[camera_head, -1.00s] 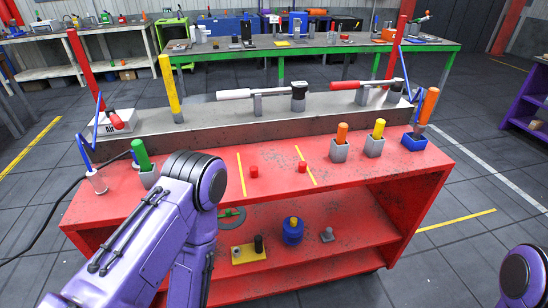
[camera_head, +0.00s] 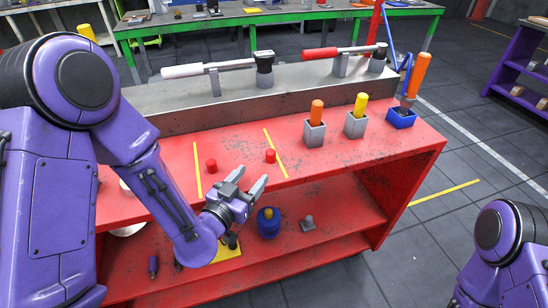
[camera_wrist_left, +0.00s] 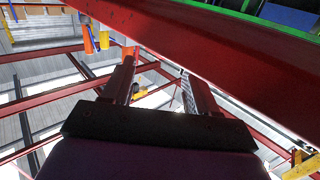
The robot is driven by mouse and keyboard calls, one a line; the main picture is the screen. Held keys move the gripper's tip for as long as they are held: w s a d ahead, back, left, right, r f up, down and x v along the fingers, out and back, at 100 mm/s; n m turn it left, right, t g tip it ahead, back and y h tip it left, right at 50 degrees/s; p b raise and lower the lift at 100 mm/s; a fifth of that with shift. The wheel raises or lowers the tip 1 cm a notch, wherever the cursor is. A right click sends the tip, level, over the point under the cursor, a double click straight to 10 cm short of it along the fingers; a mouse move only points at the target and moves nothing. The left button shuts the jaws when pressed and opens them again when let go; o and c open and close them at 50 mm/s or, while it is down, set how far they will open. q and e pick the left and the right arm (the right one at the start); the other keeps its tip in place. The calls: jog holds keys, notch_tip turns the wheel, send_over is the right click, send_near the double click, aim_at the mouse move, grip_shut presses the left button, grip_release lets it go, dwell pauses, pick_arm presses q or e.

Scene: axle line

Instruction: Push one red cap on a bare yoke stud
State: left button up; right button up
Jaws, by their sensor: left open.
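Two small red caps stand on the red bench top (camera_head: 150,200). One cap (camera_head: 211,166) is beside the left yellow line, and the other (camera_head: 270,156) is by the right yellow line. My left gripper (camera_head: 248,184) is open and empty at the bench's front edge, in front of and below the caps. Its two parted fingers also show in the left wrist view (camera_wrist_left: 158,88). A white-handled shaft (camera_head: 197,69) and a red-handled shaft (camera_head: 322,53) rest on supports on the grey beam (camera_head: 200,112). I cannot make out a bare yoke stud. My right gripper is out of the picture.
Grey holders with an orange handle (camera_head: 317,112) and a yellow handle (camera_head: 361,104) stand to the right of the caps. A blue holder (camera_head: 401,119) is farther right. The lower shelf (camera_head: 345,207) holds a blue pot (camera_head: 269,223). The bench top around the caps is clear.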

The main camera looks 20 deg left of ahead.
aim_at(268, 155)
pick_arm(q)
jog(key=shift+w+f+b, duration=0.15)
jog(key=shift+f+b, duration=0.35)
jog(key=shift+b, duration=0.3)
jog(key=w+p, duration=0.1)
jog(key=w, duration=0.1)
jog(key=w+d+r+p, duration=0.1)
jog(key=w, duration=0.1)
jog(key=w+p, duration=0.1)
jog(key=w, duration=0.2)
jog(key=shift+w+d+r, duration=0.1)
jog(key=shift+d+r, duration=0.15)
jog(key=shift+d, duration=0.05)
jog(key=shift+w+f, duration=0.2)
jog(key=shift+w, duration=0.3)
grip_shut()
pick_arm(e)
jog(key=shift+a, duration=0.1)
